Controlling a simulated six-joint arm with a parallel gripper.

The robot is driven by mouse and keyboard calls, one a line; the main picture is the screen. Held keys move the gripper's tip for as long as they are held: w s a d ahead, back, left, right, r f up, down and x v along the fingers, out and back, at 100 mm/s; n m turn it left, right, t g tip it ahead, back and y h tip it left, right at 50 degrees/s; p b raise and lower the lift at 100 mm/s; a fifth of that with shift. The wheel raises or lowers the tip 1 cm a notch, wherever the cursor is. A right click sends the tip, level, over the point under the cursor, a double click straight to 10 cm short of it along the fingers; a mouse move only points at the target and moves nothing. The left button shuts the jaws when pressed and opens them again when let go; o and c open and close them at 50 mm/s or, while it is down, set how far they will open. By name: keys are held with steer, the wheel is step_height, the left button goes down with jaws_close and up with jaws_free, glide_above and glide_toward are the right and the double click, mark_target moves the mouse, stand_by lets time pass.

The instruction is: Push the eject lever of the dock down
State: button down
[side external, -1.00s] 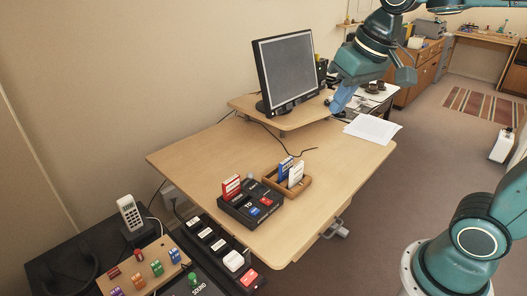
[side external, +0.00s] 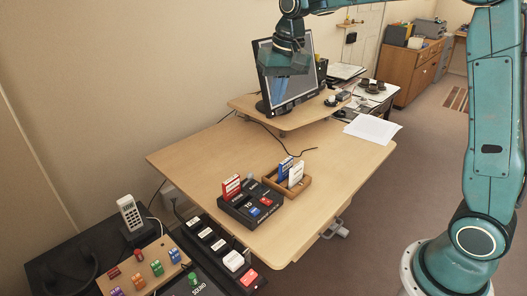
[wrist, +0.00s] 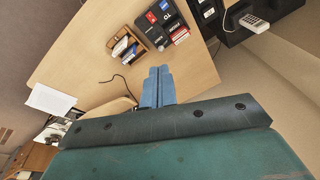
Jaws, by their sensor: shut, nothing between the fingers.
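The dock (side external: 237,213) is a black box near the front of the wooden desk, with a blue and a red button on top. A red-and-white cartridge (side external: 231,187) stands upright in it. The dock also shows at the top of the wrist view (wrist: 166,35). A small greyish piece sticks up at its back edge; I cannot tell whether this is the eject lever. My gripper (side external: 281,108) is in the air in front of the monitor, well above and behind the dock and apart from it. Its blue fingers (wrist: 158,70) are together and empty.
A wooden holder (side external: 273,182) with blue and white cartridges stands beside the dock. The monitor (side external: 305,75) stands on a raised shelf (side external: 290,123) behind. A black switch panel (side external: 222,246) and a phone (side external: 130,213) are at lower left. The desk's middle is mostly bare.

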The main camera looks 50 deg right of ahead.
steer(key=w+d+f+m+g, duration=0.1)
steer(key=w+d+f+m, duration=0.1)
steer(key=w+f, duration=0.6)
steer(key=w+d+f+m+g, duration=0.1)
steer(key=w+f, duration=0.6)
steer(key=f, duration=1)
steer(key=shift+w+d+m+g, duration=0.4)
steer(key=shift+d+g, duration=0.1)
steer(key=shift+d, duration=0.5)
steer(key=shift+s+f, duration=0.1)
steer(key=shift+f, duration=0.1)
